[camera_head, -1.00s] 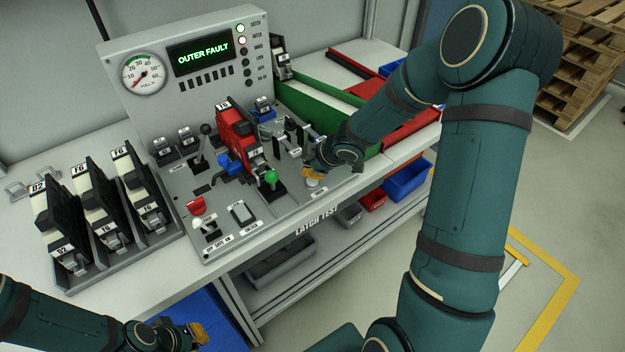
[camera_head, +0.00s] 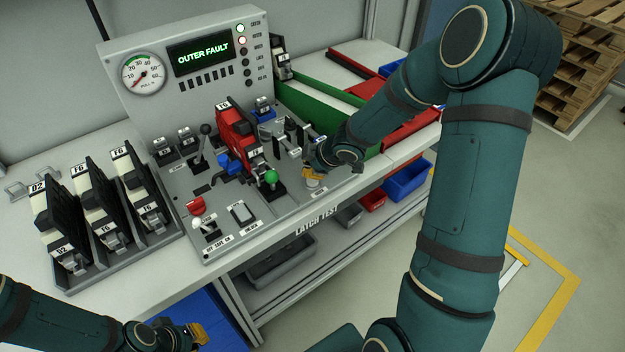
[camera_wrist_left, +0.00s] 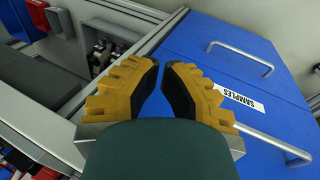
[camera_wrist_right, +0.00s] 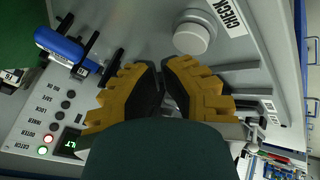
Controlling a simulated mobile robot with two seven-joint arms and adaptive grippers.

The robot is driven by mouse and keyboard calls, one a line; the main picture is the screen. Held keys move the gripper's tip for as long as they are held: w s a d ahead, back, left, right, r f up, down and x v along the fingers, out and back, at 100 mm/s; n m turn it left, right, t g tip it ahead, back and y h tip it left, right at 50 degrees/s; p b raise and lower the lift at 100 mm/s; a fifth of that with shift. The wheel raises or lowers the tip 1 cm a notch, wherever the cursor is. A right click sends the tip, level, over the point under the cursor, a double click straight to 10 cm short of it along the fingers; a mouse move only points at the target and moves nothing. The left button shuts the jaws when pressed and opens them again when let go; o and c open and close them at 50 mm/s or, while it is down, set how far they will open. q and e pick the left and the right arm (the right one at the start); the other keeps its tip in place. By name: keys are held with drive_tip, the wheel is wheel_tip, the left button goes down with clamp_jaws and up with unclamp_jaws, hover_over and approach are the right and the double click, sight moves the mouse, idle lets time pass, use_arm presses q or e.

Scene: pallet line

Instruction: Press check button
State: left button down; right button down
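The check button is a round, pale knob (camera_wrist_right: 191,38) beside the CHECK label (camera_wrist_right: 228,16) in the right wrist view. In the head view the button (camera_head: 314,184) shows at the front right of the grey test panel (camera_head: 291,206), partly covered by my right gripper (camera_head: 311,174). My right gripper's yellow fingertips (camera_wrist_right: 161,66) are together with nothing between them. In the right wrist view they lie just below and left of the knob; contact cannot be told. My left gripper (camera_head: 199,333) is shut and empty, low by the blue drawers; its fingertips also show in the left wrist view (camera_wrist_left: 162,65).
The panel display (camera_head: 203,53) reads OUTER FAULT. A red unit (camera_head: 234,130), a green-topped lever (camera_head: 271,177) and a blue clamp (camera_wrist_right: 62,46) stand near the button. A rack of modules (camera_head: 103,215) is at left. Blue drawers (camera_wrist_left: 237,68) are by my left gripper.

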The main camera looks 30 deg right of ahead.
drive_tip(key=shift+f, duration=0.4)
drive_tip(key=shift+f+b, duration=0.45)
drive_tip(key=shift+b, duration=0.25)
idle(0.5)
drive_tip(key=shift+r, duration=0.1)
drive_tip(key=shift+r+p, duration=0.85)
drive_tip(key=shift+p, duration=0.15)
wheel_tip(320, 180, up, 5)
drive_tip(key=p, duration=0.5)
idle(0.8)
